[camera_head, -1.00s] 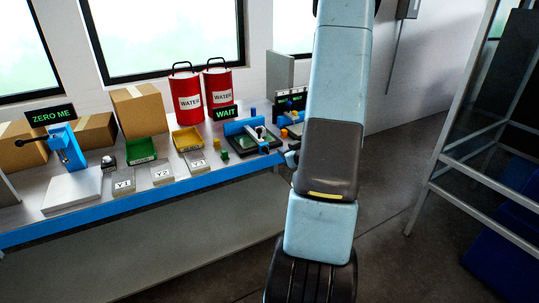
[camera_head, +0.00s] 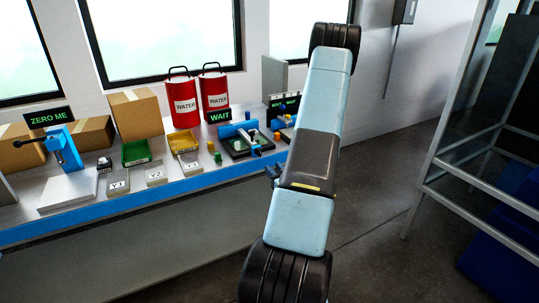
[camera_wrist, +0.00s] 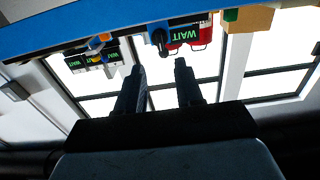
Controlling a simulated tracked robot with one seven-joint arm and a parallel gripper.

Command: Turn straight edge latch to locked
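No part can be told for sure as the straight edge latch. In the head view, a station with a black base and blue parts (camera_head: 238,145) sits on the bench below a green-lettered WAIT sign (camera_head: 219,116). A second station (camera_head: 284,122), with dark WAIT displays, stands to its right, partly behind my arm. The wrist view is upside down. My gripper (camera_wrist: 160,78) shows there with two dark fingers apart and nothing between them. The WAIT sign (camera_wrist: 186,36) and a dark knob-like part (camera_wrist: 159,38) of a station appear beyond the fingertips, apart from them.
The blue-edged bench (camera_head: 150,197) carries two red WATER cans (camera_head: 215,97), cardboard boxes (camera_head: 137,115), a green bin (camera_head: 136,152), a yellow bin (camera_head: 183,142) and a blue ZERO ME press (camera_head: 62,148). A metal-framed rack (camera_head: 435,175) stands right. Floor between is clear.

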